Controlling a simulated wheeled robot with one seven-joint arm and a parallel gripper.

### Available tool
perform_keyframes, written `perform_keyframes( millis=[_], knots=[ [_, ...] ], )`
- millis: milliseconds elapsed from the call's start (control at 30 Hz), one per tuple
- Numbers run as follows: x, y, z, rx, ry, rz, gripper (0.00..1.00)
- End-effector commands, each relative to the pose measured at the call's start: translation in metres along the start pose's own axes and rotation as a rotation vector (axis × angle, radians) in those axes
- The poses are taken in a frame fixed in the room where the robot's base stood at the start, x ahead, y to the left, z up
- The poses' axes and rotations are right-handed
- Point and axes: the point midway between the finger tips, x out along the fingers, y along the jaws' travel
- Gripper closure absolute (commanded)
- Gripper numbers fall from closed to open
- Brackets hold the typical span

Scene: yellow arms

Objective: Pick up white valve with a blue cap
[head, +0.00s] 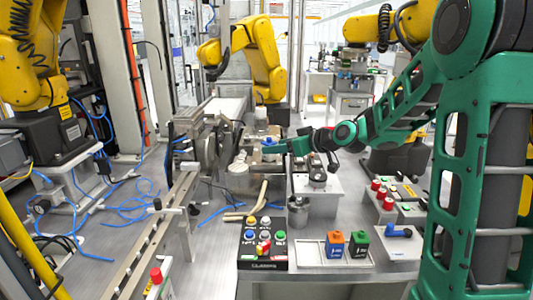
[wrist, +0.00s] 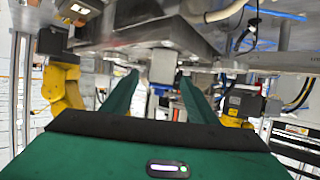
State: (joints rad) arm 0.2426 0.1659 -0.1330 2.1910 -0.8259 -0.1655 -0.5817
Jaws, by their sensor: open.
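The white valve with a blue cap shows in the wrist view, which looks upside down; its white body (wrist: 162,68) stands between the far ends of my fingers, with the blue cap (wrist: 159,89) beside it. In the head view the blue cap (head: 269,142) shows at the end of my green gripper (head: 281,147). My gripper (wrist: 159,79) is open, with one finger on each side of the valve. I cannot tell whether either finger touches it. In the head view the valve's white body is hard to make out.
A button box (head: 263,243) stands at the front of the grey table. Orange and green blocks sit in a white tray (head: 307,254). A metal cylinder (head: 299,214) stands below my forearm. A conveyor rail (head: 160,235) runs along the left. Yellow robot arms (head: 262,60) stand behind.

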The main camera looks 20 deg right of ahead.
Motion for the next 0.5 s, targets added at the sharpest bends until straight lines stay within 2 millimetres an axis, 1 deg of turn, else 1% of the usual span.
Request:
perform_keyframes(
  millis=[200, 300, 400, 500],
  knots=[
    [0.03, -0.002, -0.003, 0.0, -0.001, -0.003, 0.47],
    [0.041, -0.002, -0.002, 0.0, -0.002, -0.002, 0.47],
    [0.045, -0.002, -0.003, 0.0, -0.001, -0.002, 0.47],
    [0.045, -0.002, -0.003, 0.0, -0.001, -0.001, 0.47]
  ],
)
